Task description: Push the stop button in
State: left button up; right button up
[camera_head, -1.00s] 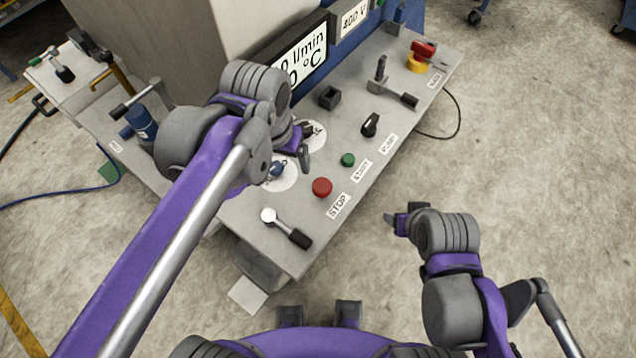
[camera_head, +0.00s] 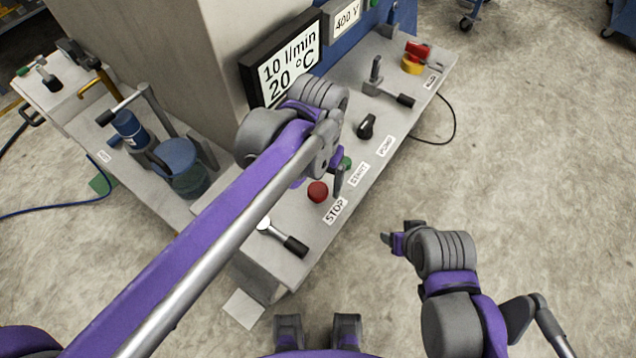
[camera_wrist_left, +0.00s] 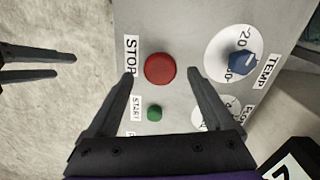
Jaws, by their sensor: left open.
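The stop button (camera_head: 318,192) is a round red cap on the grey panel, beside the STOP label (camera_head: 335,211). In the left wrist view the stop button (camera_wrist_left: 160,69) shows in full between the two finger ends. My left gripper (camera_wrist_left: 162,74) is open and empty, its fingers pointing at the panel on either side of the button in the picture. In the head view my left gripper (camera_head: 338,190) is just right of the button; I cannot tell its exact height. My right gripper (camera_head: 391,239) is off the panel over the floor, its two fingers apart in the left wrist view.
The green start button (camera_wrist_left: 155,113) sits near the red one. A black-handled lever (camera_head: 284,240) lies in front of the button, and a black knob (camera_head: 366,125) stands farther back. The blue TEMP knob (camera_wrist_left: 243,63) is beside it.

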pick_arm(q)
jog(key=shift+f, duration=0.75)
grip_shut()
jog(key=shift+f, duration=0.1)
